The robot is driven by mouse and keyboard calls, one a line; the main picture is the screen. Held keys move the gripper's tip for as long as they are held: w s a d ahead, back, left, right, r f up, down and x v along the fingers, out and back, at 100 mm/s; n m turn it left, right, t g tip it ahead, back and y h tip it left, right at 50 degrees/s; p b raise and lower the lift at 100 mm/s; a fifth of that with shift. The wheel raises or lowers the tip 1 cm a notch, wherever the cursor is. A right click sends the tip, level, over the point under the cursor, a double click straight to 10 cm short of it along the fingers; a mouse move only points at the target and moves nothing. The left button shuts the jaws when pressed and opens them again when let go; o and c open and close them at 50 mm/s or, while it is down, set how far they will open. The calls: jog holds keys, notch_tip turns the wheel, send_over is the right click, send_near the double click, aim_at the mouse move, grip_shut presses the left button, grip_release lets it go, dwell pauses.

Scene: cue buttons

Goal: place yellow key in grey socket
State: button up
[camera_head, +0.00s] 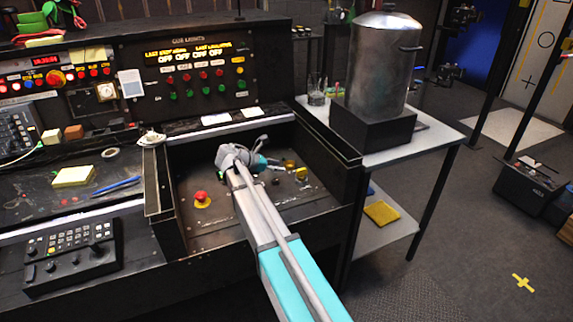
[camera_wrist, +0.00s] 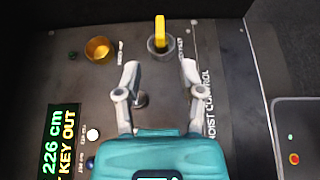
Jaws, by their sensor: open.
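The yellow key (camera_wrist: 160,30) stands upright at the grey socket (camera_wrist: 159,50) in the wrist view, its lower end at or inside the round rim. I cannot tell how deep it sits. A gold-coloured socket (camera_wrist: 98,49) is to its left. My gripper (camera_wrist: 160,72) is open and empty, its two fingers apart, just below the grey socket in the picture. In the head view my gripper (camera_head: 264,162) is low over the recessed black panel, left of small yellow items.
A lit display (camera_wrist: 60,145) reads "226 cm" and "KEY OUT". In the head view a red button (camera_head: 202,198) is on the panel's left, and raised walls (camera_head: 345,185) border the recess.

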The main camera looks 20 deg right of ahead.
jog(key=shift+a+r, duration=0.25)
jog(key=shift+a, duration=0.25)
